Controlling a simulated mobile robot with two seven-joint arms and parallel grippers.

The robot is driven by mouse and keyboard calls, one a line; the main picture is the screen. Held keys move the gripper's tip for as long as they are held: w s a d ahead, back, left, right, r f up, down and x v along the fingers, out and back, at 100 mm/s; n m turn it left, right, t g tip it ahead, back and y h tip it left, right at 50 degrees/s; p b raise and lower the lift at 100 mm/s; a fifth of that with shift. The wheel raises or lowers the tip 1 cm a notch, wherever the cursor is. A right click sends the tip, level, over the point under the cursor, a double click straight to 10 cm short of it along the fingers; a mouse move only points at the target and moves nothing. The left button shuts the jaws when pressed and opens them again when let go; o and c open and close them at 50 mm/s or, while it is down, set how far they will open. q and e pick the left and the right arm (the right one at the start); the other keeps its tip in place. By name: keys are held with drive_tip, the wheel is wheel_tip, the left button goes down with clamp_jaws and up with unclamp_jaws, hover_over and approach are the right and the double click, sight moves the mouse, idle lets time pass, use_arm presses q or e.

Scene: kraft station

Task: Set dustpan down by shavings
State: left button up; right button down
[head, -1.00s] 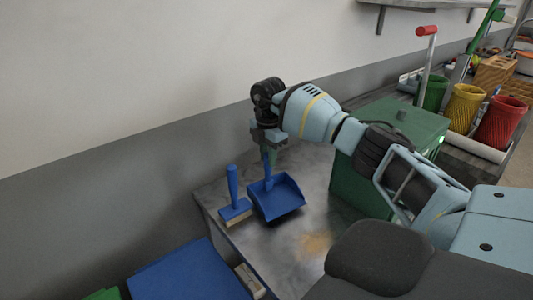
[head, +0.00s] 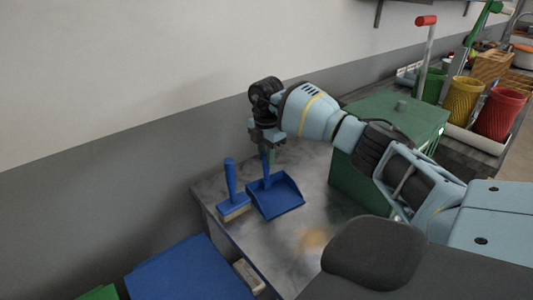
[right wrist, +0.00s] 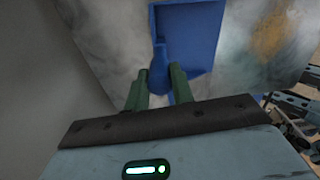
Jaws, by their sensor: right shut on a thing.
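The blue dustpan (head: 277,199) is at the far left part of the metal table, its handle up toward my right gripper (head: 268,152). The right gripper is shut on the handle, and the green fingers show on either side of it in the right wrist view (right wrist: 160,72). The dustpan also shows there (right wrist: 190,35). I cannot tell whether the pan touches the table. The tan patch of shavings (head: 315,238) lies on the table nearer and to the right of the pan, apart from it. My left gripper is not in view.
A blue hand brush (head: 233,200) stands upright just left of the dustpan at the table's edge. A green box (head: 400,125) stands on the right. Blue panels (head: 190,273) are below at the left. Bare table (head: 275,235) lies between pan and shavings.

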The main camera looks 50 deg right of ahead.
idle(0.3)
drive_tip(key=c, duration=1.3)
unclamp_jaws()
drive_tip(key=shift+o, duration=0.9)
drive_tip(key=shift+f, duration=0.1)
wheel_tip(320, 180, up, 7)
drive_tip(key=shift+f, duration=0.15)
drive_tip(key=shift+r, duration=0.6)
